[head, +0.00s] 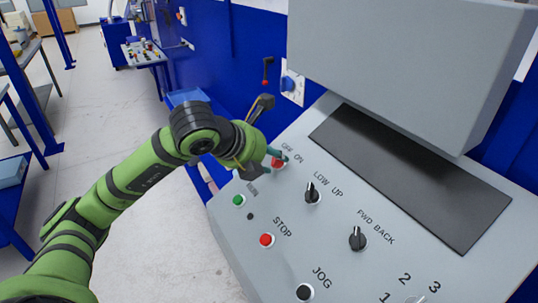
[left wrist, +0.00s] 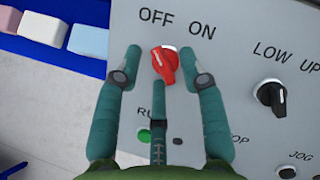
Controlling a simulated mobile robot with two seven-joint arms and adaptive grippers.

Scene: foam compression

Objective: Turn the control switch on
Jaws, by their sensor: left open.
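The control switch is a red rotary knob (left wrist: 165,66) below the OFF and ON labels on a grey control panel. In the head view the gripper (head: 281,155) is at the panel's upper left, partly covering the red knob (head: 278,164). My right gripper is not in view.
On the panel are a LOW UP knob (head: 312,192), a FWD BACK knob (head: 357,238), a green button (head: 239,200), a red STOP button (head: 266,239) and a black JOG button (head: 305,292). A large grey housing (head: 410,65) overhangs the panel. A blue tray with blocks (left wrist: 60,45) lies left.

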